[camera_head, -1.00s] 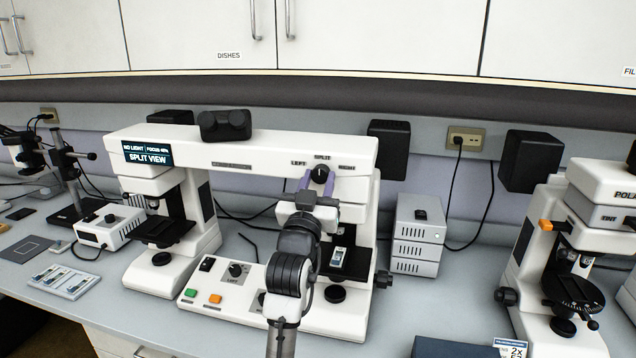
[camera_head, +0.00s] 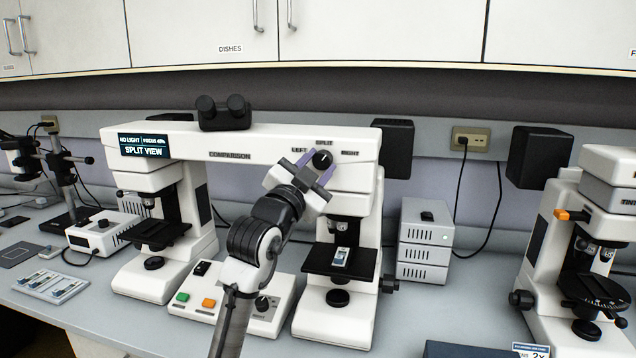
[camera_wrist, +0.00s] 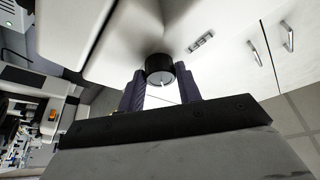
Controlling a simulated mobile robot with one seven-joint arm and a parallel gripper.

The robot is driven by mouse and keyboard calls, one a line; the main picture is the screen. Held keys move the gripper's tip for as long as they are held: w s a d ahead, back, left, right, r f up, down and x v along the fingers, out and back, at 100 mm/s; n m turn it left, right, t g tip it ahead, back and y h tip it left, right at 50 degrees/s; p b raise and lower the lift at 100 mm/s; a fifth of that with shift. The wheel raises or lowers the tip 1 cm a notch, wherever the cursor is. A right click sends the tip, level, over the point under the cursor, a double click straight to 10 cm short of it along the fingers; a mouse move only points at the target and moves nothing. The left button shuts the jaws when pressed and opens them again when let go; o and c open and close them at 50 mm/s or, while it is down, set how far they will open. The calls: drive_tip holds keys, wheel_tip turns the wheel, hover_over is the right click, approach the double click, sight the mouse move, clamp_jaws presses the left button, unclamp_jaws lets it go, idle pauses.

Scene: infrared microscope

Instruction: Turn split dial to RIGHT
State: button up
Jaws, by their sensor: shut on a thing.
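The split dial (camera_head: 322,160) is a black round knob on the white bridge of the comparison microscope (camera_head: 230,145), between the LEFT and RIGHT labels under the word SPLIT. My gripper (camera_head: 316,167) is shut on the dial, with its purple fingers on either side of the knob, tilted up and to the right. In the wrist view the dial (camera_wrist: 160,68) sits between the fingertips, a short white mark on its lower face. The small display (camera_head: 144,146) reads SPLIT VIEW and NO LIGHT.
Black eyepieces (camera_head: 223,112) stand on the bridge. Below are the right stage (camera_head: 340,262) with a slide and the control box (camera_head: 240,300) with its buttons. A white stacked unit (camera_head: 425,240) and another microscope (camera_head: 580,250) stand to the right.

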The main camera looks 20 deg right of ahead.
drive_tip(key=shift+m+g+b, duration=0.4)
drive_tip(key=shift+m+b, duration=0.2)
drive_tip(key=shift+m, duration=0.6)
drive_tip(key=o, duration=1)
drive_tip(key=b+v, duration=0.3)
drive_tip(key=v, duration=1.1)
drive_tip(key=shift+w, duration=0.2)
